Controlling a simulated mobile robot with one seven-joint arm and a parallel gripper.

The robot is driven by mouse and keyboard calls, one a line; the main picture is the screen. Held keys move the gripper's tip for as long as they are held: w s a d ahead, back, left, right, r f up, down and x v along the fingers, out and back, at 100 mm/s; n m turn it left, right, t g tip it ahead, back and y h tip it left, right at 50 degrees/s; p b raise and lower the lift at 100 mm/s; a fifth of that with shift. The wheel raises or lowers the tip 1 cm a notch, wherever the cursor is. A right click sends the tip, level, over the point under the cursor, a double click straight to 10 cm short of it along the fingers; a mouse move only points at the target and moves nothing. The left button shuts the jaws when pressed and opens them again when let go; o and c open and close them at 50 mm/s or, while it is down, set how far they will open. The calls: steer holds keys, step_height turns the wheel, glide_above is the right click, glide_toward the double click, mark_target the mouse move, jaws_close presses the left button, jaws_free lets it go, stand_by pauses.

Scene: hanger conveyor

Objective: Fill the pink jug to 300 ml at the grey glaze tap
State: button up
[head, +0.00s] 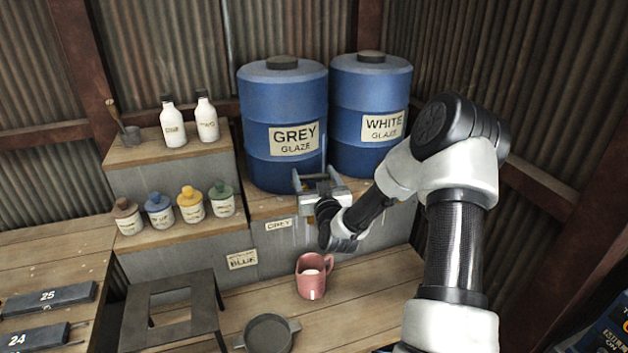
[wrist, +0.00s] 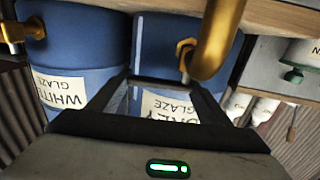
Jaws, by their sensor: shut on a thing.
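The pink jug (head: 311,284) stands upright on the lower wooden bench, below and in front of the grey glaze barrel (head: 283,150). Something pale shows inside it; its level cannot be read. My gripper (head: 314,180) is at the front of that barrel, above the jug. In the wrist view the brass grey glaze tap (wrist: 215,45) is close, beside my gripper's fingers (wrist: 160,80). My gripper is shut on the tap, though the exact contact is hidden.
The white glaze barrel (head: 369,100) stands close on the right. Several small glaze bottles (head: 190,204) and two white bottles (head: 173,126) stand on steps to the left. A dark stool (head: 172,312) and a dark round pan (head: 268,335) are left of the jug. Bench right of the jug is clear.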

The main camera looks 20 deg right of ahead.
steer(key=h, duration=0.1)
steer(key=m+h+b, duration=0.2)
steer(key=shift+s+a+f+g, duration=0.15)
steer(key=shift+s+a+g, duration=0.1)
steer(key=shift+g, duration=0.05)
steer(key=shift+s+d+r+m+h+b, duration=0.2)
steer(key=shift+m+h+b, duration=0.1)
steer(key=shift+h, duration=0.2)
steer(key=shift+w, duration=0.1)
steer(key=o, duration=1.5)
steer(key=shift+a, duration=0.1)
steer(key=p+v, duration=0.3)
steer(key=v, duration=1.4)
steer(key=shift+s+r, duration=0.15)
steer(key=shift+s, duration=0.05)
